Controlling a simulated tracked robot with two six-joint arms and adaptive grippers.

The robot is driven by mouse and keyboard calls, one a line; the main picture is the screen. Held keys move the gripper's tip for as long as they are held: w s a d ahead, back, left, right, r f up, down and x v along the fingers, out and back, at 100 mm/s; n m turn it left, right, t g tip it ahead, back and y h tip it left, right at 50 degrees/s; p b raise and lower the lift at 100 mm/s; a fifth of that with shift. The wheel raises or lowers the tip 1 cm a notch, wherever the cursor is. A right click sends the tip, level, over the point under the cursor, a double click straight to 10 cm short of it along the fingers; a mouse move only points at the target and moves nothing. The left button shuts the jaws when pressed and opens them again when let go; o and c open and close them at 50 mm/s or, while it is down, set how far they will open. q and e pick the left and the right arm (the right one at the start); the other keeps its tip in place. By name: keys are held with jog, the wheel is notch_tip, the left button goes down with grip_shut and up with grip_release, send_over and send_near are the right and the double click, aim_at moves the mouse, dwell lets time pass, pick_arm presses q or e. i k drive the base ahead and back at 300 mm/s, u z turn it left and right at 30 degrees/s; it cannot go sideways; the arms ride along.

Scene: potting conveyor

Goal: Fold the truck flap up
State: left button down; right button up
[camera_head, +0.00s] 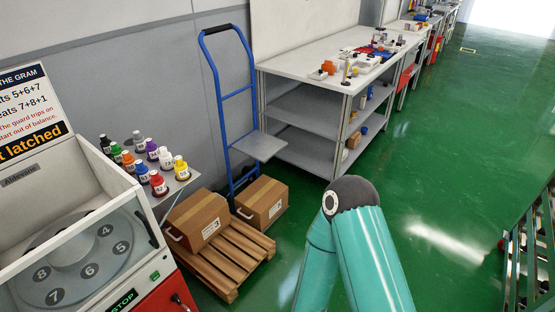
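The blue hand truck (218,110) stands upright against the grey wall, left of the workbench. Its grey flap (262,146) sticks out roughly level from the frame at mid-height, over the cardboard boxes. A teal arm of mine, bent at a dark elbow joint, rises from the bottom of the picture right of the truck, apart from the flap in the picture. Neither of my grippers shows in the view.
Cardboard boxes sit by the truck, one (198,220) on a wooden pallet (240,262), another (262,201) behind it. A shelf of coloured bottles (175,184) and a white machine (30,180) stand left. A workbench (330,58) stands behind. Green floor (440,180) is clear at right.

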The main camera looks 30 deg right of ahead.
aim_at(261, 147)
jog(key=u, duration=0.8)
jog(key=i, duration=0.2)
jog(key=z, duration=3.7)
jog(key=i, duration=2.05)
jog(key=u, duration=1.95)
